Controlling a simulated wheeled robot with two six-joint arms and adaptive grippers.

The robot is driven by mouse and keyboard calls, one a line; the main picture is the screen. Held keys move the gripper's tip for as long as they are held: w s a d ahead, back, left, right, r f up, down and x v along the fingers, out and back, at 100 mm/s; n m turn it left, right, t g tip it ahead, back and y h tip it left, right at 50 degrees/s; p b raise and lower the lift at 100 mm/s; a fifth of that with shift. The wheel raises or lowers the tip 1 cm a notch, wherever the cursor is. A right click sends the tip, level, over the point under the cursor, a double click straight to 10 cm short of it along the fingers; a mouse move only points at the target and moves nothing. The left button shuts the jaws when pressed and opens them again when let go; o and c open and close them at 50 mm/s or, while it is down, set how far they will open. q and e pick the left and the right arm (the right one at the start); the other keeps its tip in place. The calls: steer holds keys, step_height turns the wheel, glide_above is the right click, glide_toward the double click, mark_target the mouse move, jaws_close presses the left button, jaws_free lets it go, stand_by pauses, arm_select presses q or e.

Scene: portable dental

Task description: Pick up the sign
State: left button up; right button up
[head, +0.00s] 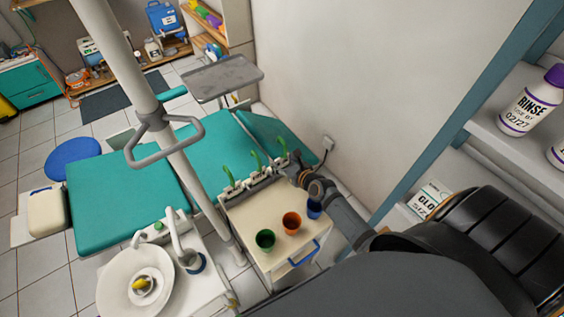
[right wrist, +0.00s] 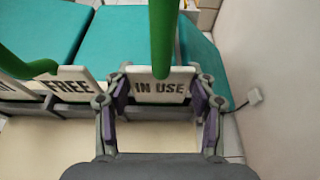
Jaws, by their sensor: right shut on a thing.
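A small white sign reading "IN USE" (right wrist: 172,89) sits between the fingers of my right gripper (right wrist: 160,105) in the right wrist view. The fingers close on its two side edges. A green upright handle stands in front of its top part. A second white sign reading "FREE" (right wrist: 72,87) is just left of the gripper, apart from it. In the head view my right gripper (head: 289,163) is at the back right of the small cart (head: 262,222), by the green-handled tools. The sign is too small to make out there. My left gripper is not in view.
Green (head: 265,240), orange (head: 291,222) and blue (head: 314,208) cups stand on the cart top. Green-handled tools (head: 228,174) line its back edge. The teal dental chair (head: 120,190) lies behind, and a wall (head: 350,80) rises at the right.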

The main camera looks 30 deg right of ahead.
mark_target(284, 156)
steer(key=r+p, duration=0.2)
steer(key=r, duration=0.1)
steer(key=r+p, duration=0.1)
steer(key=shift+s+a+r+p, duration=0.15)
steer(key=shift+s+r+p, duration=0.15)
steer(key=shift+p, duration=0.1)
steer(key=s+a+r+p, duration=0.2)
steer(key=s+a+r, duration=0.1)
steer(key=s, duration=0.3)
steer(key=s+a+r+p, duration=0.1)
steer(key=s+a+r, duration=0.2)
steer(key=s+r, duration=0.2)
steer(key=shift+s+r+p, duration=0.2)
steer(key=shift+s+p, duration=0.15)
steer(key=shift+s, duration=0.05)
steer(key=shift+a, duration=0.1)
